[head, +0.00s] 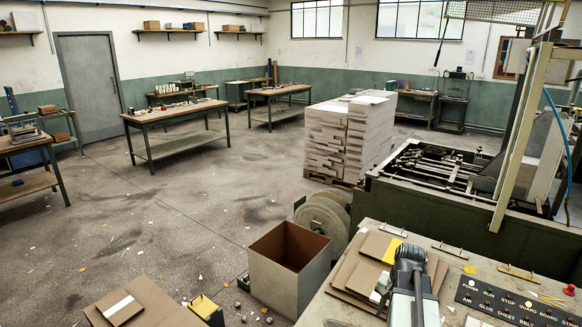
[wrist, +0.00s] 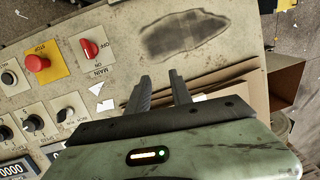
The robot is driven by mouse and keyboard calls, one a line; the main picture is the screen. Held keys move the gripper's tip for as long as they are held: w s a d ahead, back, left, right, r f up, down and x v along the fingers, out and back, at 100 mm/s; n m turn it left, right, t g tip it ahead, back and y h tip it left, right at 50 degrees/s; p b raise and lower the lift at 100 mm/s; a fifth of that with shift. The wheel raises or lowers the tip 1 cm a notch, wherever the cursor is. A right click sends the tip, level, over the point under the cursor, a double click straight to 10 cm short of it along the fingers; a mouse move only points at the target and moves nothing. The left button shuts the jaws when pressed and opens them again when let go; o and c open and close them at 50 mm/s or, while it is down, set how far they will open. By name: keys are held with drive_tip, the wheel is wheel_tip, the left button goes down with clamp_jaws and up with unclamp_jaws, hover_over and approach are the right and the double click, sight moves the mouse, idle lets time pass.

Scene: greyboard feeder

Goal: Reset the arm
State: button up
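My gripper (wrist: 160,77) shows in the wrist view as two dark fingers, parallel with a gap between them. Nothing is held in the gap. The fingers are over the pale, worn top of a machine table (wrist: 225,65), beside a control panel. In the head view my arm reaches over the same table (head: 450,262) at the lower right, among brown board sheets (head: 353,275). My fingertips cannot be made out in the head view.
A red stop button (wrist: 36,62) and a red main switch (wrist: 89,48) are close left of the fingers. An open box (head: 290,262) stands beside the table. A sheet stack (head: 345,140) and the feeder frame (head: 440,190) stand beyond. The floor at left is mostly free.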

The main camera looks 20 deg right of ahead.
drive_tip(key=w+a+n, duration=0.2)
drive_tip(key=a+n, duration=0.3)
drive_tip(key=a, duration=1.1)
drive_tip(key=w+a+n+g, duration=0.1)
drive_tip(key=a+n, duration=0.5)
drive_tip(key=a, duration=1)
drive_tip(key=shift+w+a+n+h, duration=0.3)
drive_tip(key=shift+w+a, duration=0.1)
drive_tip(key=shift+w, duration=0.25)
